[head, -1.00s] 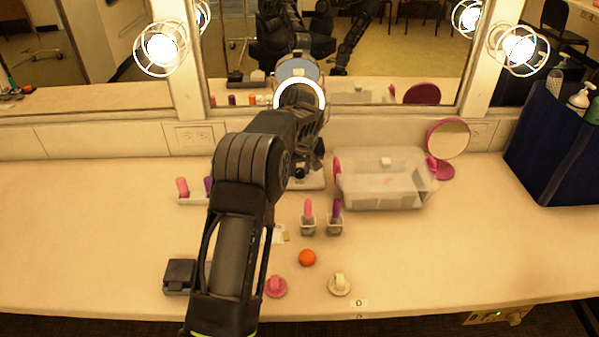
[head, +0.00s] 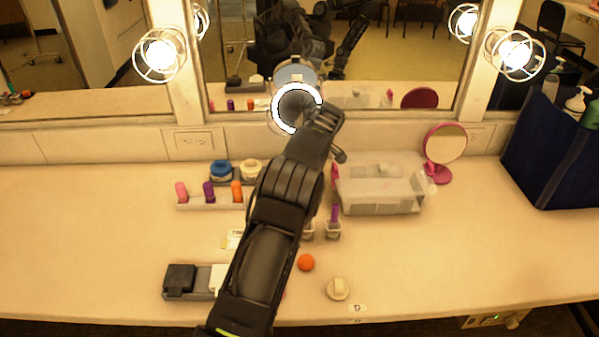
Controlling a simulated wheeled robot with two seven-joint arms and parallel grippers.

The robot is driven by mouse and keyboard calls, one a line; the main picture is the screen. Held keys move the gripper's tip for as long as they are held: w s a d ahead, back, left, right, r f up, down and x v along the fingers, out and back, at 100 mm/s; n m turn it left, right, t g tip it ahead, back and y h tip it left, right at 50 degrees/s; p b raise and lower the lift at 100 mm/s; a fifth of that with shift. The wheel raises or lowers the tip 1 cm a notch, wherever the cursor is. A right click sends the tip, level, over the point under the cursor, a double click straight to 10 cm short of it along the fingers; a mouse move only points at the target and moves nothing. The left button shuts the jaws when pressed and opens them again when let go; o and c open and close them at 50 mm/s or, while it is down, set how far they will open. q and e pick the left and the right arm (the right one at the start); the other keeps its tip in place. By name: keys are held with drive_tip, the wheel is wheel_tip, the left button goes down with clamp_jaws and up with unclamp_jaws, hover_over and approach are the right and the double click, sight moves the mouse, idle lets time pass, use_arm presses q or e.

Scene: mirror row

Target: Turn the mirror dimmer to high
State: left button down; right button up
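A small panel (head: 490,319) with a green light and a round knob (head: 512,322) is under the counter's front edge at lower right; it looks like the mirror dimmer. Its markings are too small to read, so I cannot tell its setting. My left arm reaches up across the middle of the counter. Its gripper end (head: 328,122) is in front of the ring light, above the counter and far from the panel. The fingers are too unclear to tell open from shut. My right gripper is not in view. The mirror bulbs (head: 160,55) (head: 515,52) are lit.
A clear plastic box (head: 380,195) and a pink round mirror (head: 445,143) stand right of my arm. A dark blue bag (head: 555,150) stands at far right. An orange ball (head: 306,262) and a cream knob-like piece (head: 338,288) lie near the front. The front right counter is clear.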

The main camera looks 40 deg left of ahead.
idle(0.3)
use_arm(q)
drive_tip(key=c, duration=1.1)
unclamp_jaws()
drive_tip(key=v, duration=0.8)
drive_tip(key=shift+b, duration=0.4)
drive_tip(key=shift+f, duration=0.1)
